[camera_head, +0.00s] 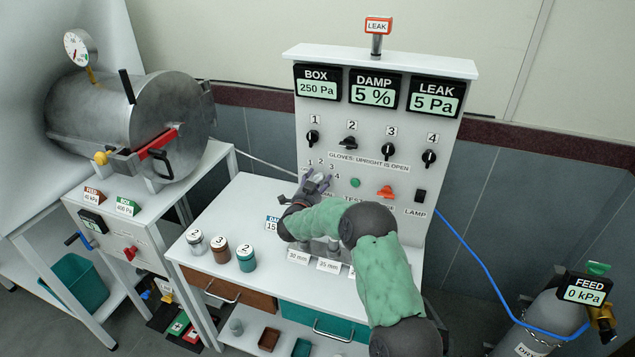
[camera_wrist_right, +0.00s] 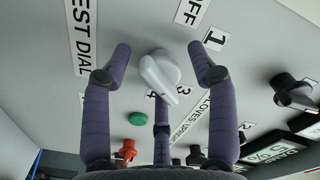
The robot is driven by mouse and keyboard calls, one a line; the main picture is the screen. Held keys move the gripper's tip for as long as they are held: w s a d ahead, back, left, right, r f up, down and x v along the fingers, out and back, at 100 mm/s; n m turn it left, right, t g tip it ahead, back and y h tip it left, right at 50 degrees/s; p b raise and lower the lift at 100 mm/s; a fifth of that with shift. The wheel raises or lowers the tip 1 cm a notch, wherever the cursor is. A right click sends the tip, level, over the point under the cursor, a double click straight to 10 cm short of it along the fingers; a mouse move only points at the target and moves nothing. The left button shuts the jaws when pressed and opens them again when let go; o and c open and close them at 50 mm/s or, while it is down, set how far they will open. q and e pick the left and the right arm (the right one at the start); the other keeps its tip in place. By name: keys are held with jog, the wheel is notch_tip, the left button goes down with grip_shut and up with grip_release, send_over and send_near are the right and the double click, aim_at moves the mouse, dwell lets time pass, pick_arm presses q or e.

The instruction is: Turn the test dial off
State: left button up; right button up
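The test dial is a white knob with a pointed end (camera_wrist_right: 160,72), set on the grey panel beside the printed "TEST DIAL" label (camera_wrist_right: 80,35). Its pointer aims away from the "OFF" label (camera_wrist_right: 192,10), toward the number side; I cannot tell which number exactly. My right gripper (camera_wrist_right: 158,48) is open, with purple fingers on both sides of the knob and another finger below, apparently not touching it. In the head view the right gripper (camera_head: 308,190) is at the panel's lower left and largely hides the dial. My left gripper is not in view.
Black knobs (camera_head: 350,143) sit above the dial; a green button (camera_head: 355,182), red switch (camera_head: 385,191) and black lamp switch (camera_head: 420,195) are to its right. Several lidded jars (camera_head: 220,250) stand on the white bench (camera_head: 240,205) below. A steel chamber (camera_head: 165,110) is at left.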

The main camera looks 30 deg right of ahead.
jog(key=c, duration=0.9)
